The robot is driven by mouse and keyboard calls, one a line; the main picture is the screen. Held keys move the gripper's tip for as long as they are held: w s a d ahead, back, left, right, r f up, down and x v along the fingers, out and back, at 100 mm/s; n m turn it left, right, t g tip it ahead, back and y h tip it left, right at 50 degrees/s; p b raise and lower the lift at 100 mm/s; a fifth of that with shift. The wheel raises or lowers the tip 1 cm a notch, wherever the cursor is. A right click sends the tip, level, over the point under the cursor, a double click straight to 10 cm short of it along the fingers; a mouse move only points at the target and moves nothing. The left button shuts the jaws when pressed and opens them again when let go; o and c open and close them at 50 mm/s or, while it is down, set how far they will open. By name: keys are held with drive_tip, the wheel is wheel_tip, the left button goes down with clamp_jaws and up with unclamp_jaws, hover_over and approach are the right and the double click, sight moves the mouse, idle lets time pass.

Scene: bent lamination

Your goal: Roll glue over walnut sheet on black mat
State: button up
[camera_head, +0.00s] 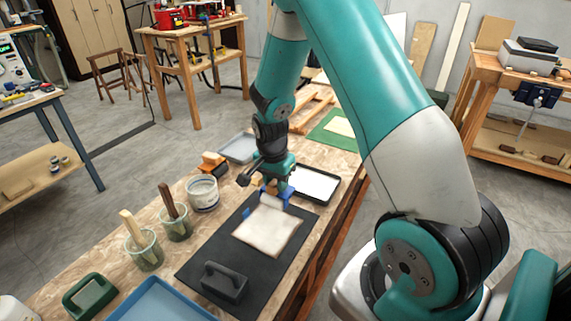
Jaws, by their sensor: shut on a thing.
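The black mat (207,262) lies on the wooden bench. A pale, whitish sheet (266,237) lies on it; I cannot tell from its colour whether it is walnut. My gripper (272,190) points down at the sheet's far edge. It is shut on the glue roller (271,201), whose pale roller head shows at or just above the sheet's far edge. Whether the roller touches the sheet is hard to tell. The roller's handle is mostly hidden by the gripper.
A dark handled block (224,282) sits on the mat's near part. A black tray (314,184) with white content is right of the gripper. A white tub (202,193), brush jars (143,249) and a blue tray (160,302) stand left and near.

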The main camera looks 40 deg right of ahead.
drive_tip(key=shift+r+p, duration=1.75)
drive_tip(key=shift+r, duration=0.8)
